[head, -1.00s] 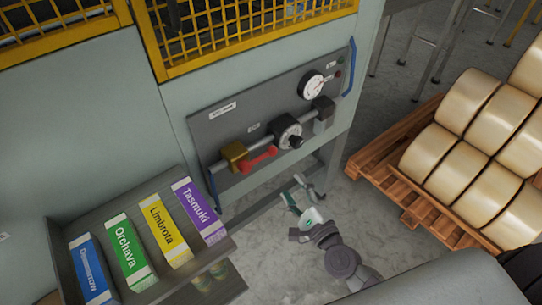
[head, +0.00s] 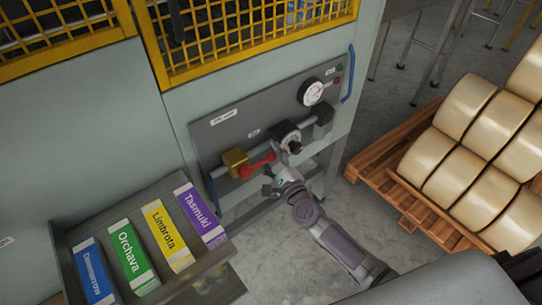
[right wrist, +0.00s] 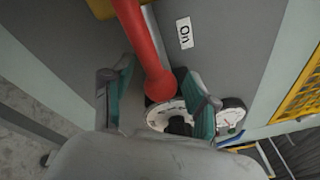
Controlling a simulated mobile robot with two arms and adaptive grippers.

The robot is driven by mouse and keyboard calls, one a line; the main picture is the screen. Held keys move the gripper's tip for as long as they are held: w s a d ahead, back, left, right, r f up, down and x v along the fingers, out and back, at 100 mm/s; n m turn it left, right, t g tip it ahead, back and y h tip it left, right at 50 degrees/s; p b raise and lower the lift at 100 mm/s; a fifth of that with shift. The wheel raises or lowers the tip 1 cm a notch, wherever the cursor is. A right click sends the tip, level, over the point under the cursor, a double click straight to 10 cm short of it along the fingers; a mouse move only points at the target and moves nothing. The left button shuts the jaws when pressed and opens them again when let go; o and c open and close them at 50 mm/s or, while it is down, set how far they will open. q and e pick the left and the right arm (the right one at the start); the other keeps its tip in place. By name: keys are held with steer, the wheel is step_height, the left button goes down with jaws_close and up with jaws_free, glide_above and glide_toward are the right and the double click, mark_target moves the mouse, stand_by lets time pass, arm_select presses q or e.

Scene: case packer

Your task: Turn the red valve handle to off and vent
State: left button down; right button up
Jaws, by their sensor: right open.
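The red valve handle (head: 259,165) sticks out to the right from the brass valve body (head: 235,158), roughly along the pipe on the grey panel (head: 215,133). My right gripper (head: 273,182) is just below the handle's free end in the head view. In the right wrist view the red handle (right wrist: 145,50) comes down from the top, its rounded end between the two fingers of my open right gripper (right wrist: 160,92). I cannot tell whether the fingers touch it. A label reading "On" (right wrist: 184,32) is beside the handle. My left gripper is out of view.
A black knob (head: 294,146) with a round dial is right of the handle, with a pressure gauge (head: 312,92) above. A grey tray (head: 63,243) of coloured cartons stands lower left. A pallet (head: 385,165) of large rolls is at right.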

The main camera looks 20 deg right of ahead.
steer(key=shift+c, duration=0.7)
jaws_close()
